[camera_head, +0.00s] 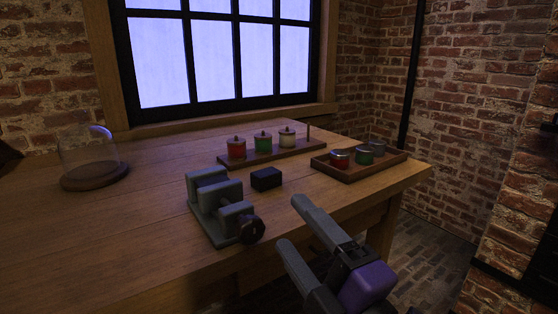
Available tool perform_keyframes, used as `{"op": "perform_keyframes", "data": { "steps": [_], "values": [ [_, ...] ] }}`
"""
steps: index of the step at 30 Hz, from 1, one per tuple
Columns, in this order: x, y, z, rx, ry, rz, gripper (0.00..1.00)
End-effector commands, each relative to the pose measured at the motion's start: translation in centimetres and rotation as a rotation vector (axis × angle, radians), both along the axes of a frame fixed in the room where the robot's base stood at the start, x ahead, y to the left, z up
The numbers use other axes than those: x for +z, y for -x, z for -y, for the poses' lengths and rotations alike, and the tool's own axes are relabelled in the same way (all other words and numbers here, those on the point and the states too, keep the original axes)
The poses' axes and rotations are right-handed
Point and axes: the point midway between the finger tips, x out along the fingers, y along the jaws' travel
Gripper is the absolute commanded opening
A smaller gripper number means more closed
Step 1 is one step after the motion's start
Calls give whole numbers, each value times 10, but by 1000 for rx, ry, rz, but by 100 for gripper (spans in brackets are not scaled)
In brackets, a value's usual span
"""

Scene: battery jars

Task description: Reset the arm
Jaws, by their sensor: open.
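My gripper (300,228) is at the lower middle of the head view, in front of the table's near edge. Its two long grey fingers are spread apart and nothing is between them. The purple part of my arm shows just behind the fingers at the bottom. On the table, a wooden board (262,157) holds three lidded jars: a red jar (236,150), a green jar (263,144) and a cream jar (287,138). A wooden tray (372,168) at the right holds a red jar (340,160), a green jar (364,157) and a grey jar (377,147).
A grey vise-like device (218,208) with a dark knob stands left of my gripper. A small black block (266,179) lies beside it. A glass dome (88,155) on a wooden base stands at the far left. The wooden table (110,230) is mostly bare at the left.

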Motion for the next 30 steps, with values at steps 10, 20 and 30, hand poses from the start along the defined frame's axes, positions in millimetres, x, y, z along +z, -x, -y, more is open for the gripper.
{"op": "perform_keyframes", "data": {
  "steps": [10, 20, 30],
  "values": [
    [-54, 31, 78, -76, -759, -184, 66],
    [-140, 106, 130, -146, -1200, -309, 66],
    [-212, 210, 160, -253, -1384, -456, 66]
  ]
}}
